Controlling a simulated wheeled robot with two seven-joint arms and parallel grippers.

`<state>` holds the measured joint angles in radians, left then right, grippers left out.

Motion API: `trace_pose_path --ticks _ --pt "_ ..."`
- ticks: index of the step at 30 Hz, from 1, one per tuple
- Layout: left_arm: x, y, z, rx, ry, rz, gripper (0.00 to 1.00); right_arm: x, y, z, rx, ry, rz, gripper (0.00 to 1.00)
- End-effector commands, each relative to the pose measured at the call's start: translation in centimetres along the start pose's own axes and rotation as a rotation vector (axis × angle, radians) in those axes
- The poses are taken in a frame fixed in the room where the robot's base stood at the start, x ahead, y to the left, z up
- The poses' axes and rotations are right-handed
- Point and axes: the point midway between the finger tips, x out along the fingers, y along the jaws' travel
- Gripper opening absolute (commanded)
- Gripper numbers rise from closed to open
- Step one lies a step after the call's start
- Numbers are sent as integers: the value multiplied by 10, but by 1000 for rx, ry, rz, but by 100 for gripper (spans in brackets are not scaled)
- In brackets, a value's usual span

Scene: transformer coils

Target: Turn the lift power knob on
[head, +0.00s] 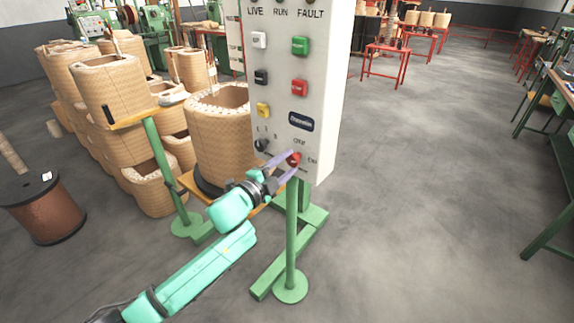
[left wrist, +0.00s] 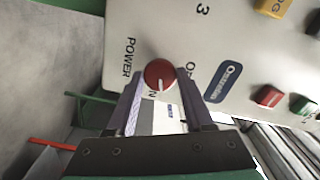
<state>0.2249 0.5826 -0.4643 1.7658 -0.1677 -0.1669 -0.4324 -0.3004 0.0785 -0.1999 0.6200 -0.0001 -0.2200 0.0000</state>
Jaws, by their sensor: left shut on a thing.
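The power knob (head: 294,159) is a red round knob low on the right of the white control panel (head: 325,110) in the head view. It also shows in the left wrist view (left wrist: 158,74), with a white pointer line and the words POWER and ON printed around it. My left gripper (head: 286,164) reaches the panel from below left and is shut on the knob, with its two fingers (left wrist: 164,90) on either side of it. My right gripper is not in view.
The panel also carries a black knob (head: 262,145), a green button (head: 300,45), a red button (head: 299,88) and a yellow button (head: 263,110). A green post (head: 291,240) stands below it.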

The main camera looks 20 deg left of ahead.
Motion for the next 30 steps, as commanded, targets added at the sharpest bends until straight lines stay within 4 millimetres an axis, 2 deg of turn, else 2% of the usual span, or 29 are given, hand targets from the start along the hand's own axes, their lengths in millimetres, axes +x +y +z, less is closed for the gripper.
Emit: trace_pose_path --ticks 6,13,30 --pt "0 1 0 175 0 1 0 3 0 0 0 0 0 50" --pt "0 1 0 303 0 1 0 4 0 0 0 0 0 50" --pt "0 1 0 372 0 1 0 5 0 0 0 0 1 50"
